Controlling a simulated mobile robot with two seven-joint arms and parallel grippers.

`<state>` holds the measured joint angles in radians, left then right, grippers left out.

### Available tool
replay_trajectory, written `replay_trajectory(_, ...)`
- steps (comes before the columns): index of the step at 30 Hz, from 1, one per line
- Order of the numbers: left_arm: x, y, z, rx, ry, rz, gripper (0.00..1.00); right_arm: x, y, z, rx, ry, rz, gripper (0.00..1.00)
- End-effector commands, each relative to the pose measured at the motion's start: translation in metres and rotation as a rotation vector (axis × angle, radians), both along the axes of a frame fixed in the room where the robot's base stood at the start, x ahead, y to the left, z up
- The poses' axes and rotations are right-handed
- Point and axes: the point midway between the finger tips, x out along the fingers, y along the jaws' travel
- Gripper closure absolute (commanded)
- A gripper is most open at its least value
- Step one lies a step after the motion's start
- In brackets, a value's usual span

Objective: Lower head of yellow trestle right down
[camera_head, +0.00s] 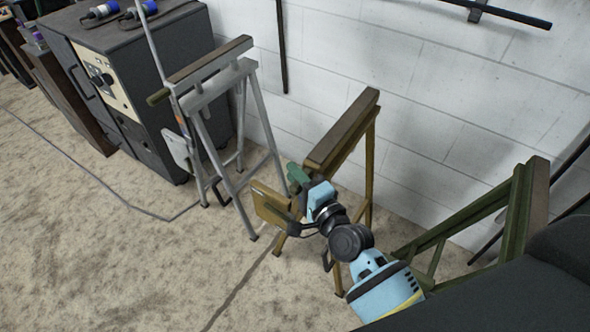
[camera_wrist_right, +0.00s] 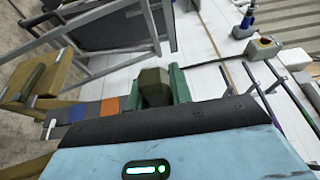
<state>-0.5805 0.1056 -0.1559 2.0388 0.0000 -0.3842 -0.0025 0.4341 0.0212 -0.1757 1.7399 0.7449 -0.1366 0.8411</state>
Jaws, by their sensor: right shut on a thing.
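The yellow trestle stands left of my right arm in the head view, with a dark brown wooden head (camera_head: 343,132) on yellow-brown legs (camera_head: 370,165). The head bar slopes in the picture, its near end by my gripper. A yellow-brown panel (camera_head: 271,204) sits low at its left side. My right gripper (camera_head: 298,177), with green fingers, is at the near end of the head. In the right wrist view the fingers are shut around a dark olive knob (camera_wrist_right: 155,84). Orange, grey and blue bands (camera_wrist_right: 92,111) show beside it. My arm hides part of the trestle. My left gripper is out of view.
A grey trestle (camera_head: 218,87) stands close on the left, beside a dark cabinet (camera_head: 150,90). A green trestle (camera_head: 515,215) stands at right. The white block wall (camera_head: 420,95) is behind. The carpet (camera_head: 120,250) at front left is clear except for a cable.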

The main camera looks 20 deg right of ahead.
Motion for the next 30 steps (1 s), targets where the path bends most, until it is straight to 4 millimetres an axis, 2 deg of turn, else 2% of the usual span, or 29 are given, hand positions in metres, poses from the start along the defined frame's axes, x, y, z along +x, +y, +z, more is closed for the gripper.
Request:
replay_trajectory(1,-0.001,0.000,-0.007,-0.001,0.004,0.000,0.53,-0.001,0.000,-0.015,-0.006,0.010,0.002,1.00)
replay_trajectory(2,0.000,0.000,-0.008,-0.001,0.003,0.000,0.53,-0.001,0.000,-0.017,-0.006,0.009,0.001,1.00)
replay_trajectory(12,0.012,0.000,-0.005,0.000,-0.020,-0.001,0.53,-0.001,0.000,-0.019,-0.007,0.011,0.001,1.00)
replay_trajectory(13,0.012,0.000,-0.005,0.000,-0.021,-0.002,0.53,-0.002,0.000,-0.019,-0.007,0.011,0.002,0.74)
replay_trajectory(17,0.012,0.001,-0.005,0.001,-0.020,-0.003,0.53,-0.001,0.000,-0.018,-0.006,0.011,0.002,0.57)
replay_trajectory(26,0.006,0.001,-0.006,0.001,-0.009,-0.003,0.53,-0.002,0.000,-0.015,-0.003,0.006,0.001,0.56)
replay_trajectory(30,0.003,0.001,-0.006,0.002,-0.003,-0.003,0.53,-0.012,-0.003,-0.016,-0.003,0.006,0.001,0.56)
